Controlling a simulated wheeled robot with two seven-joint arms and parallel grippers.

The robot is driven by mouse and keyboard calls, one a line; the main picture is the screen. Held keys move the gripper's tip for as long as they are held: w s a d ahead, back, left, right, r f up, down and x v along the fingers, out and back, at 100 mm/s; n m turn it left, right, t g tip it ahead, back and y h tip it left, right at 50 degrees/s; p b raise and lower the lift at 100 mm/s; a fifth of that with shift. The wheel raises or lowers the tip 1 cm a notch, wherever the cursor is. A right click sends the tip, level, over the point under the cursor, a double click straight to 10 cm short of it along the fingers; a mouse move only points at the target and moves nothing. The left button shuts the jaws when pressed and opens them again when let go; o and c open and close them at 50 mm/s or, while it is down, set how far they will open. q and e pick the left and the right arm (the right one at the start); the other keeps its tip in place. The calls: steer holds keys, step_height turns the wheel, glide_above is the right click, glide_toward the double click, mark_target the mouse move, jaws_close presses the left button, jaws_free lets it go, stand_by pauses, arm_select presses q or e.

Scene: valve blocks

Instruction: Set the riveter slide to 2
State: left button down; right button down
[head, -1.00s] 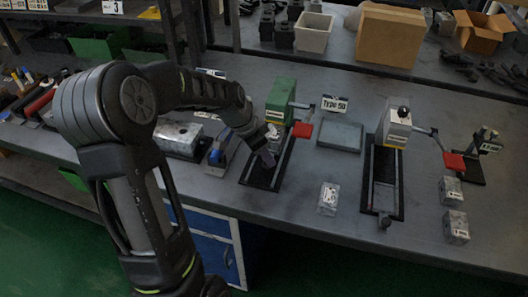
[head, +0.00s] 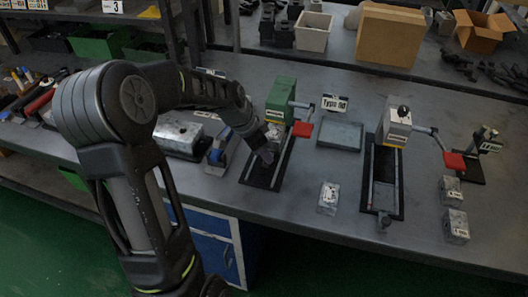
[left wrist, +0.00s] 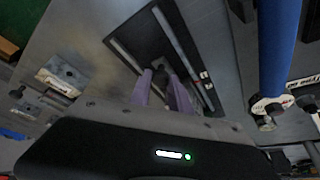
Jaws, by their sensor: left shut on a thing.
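The green riveter (head: 281,96) stands on the bench with a red-ended lever (head: 302,129). Its long black slide base (head: 255,181) runs toward the front edge and also shows in the left wrist view (left wrist: 203,92), with small white marks. My left gripper (head: 268,153) is over this slide track, its fingers (left wrist: 165,70) close together and pointing down into it. It is shut on a small part of the slide, mostly hidden by the fingers. The slide's number reading is too small to tell. My right gripper is not in view.
A second, white riveter (head: 397,125) with its own slide base (head: 383,190) stands to the right. Metal blocks (head: 328,197) (head: 455,224) lie near the front. A flat grey tray (head: 340,134) lies between the riveters. A metal box (head: 180,136) is left of the gripper.

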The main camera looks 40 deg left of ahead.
mark_target(272, 150)
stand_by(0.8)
